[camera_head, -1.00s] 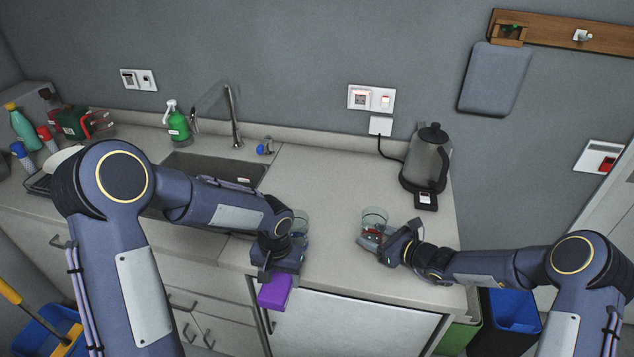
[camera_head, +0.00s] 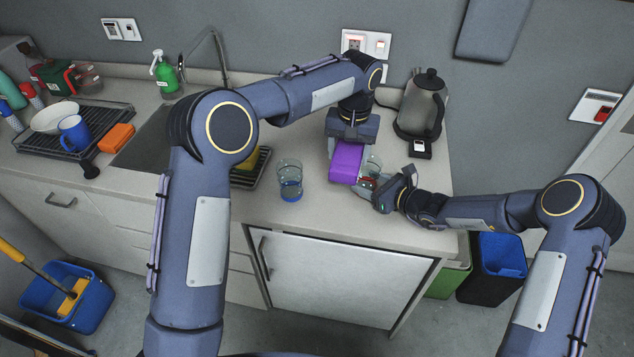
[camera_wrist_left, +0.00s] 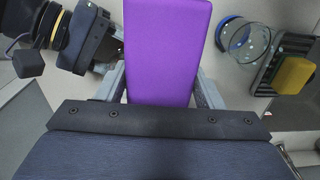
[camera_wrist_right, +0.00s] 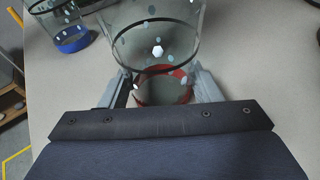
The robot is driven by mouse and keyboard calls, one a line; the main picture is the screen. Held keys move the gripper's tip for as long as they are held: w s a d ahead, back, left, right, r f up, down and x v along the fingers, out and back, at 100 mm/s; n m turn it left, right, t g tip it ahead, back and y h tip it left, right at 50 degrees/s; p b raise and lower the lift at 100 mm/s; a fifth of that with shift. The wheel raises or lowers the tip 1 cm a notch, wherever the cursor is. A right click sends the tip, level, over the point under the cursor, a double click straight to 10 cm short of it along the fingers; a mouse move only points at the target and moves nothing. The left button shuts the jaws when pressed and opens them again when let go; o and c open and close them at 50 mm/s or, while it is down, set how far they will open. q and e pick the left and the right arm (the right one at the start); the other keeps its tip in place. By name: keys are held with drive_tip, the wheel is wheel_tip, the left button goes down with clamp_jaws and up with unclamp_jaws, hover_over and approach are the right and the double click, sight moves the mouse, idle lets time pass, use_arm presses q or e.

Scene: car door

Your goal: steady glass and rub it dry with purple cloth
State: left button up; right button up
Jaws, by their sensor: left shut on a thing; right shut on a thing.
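The purple cloth (camera_head: 346,161) is a folded block held in my left gripper (camera_head: 346,145), which is shut on it. It fills the middle of the left wrist view (camera_wrist_left: 167,50). My right gripper (camera_head: 376,188) is shut on a clear glass with a red base (camera_head: 371,171), upright on the counter. In the right wrist view the glass (camera_wrist_right: 155,45) has pale drops on its wall and stands between the fingers. The cloth is beside the glass and hides part of it in the head view. I cannot tell whether they touch.
A second glass with a blue base (camera_head: 290,182) stands on the counter to the left. A kettle (camera_head: 420,108) stands behind my right gripper. A drying rack (camera_head: 60,140) with a bowl and blue mug is at far left. The front counter between is clear.

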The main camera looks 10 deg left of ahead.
sight(371, 156)
use_arm(q)
drive_tip(key=w+d+r, duration=0.1)
drive_tip(key=d+r, duration=0.4)
wheel_tip(371, 156, down, 7)
drive_tip(key=shift+f+n, duration=0.2)
drive_tip(key=shift+n, duration=0.1)
idle(0.4)
drive_tip(key=shift+d+f, duration=0.1)
drive_tip(key=shift+f, duration=0.45)
idle(0.8)
drive_tip(key=shift+w, duration=0.1)
drive_tip(key=shift+w, duration=0.95)
drive_tip(key=shift+s, duration=2.15)
drive_tip(key=shift+w, duration=2.2)
drive_tip(key=shift+s, duration=0.15)
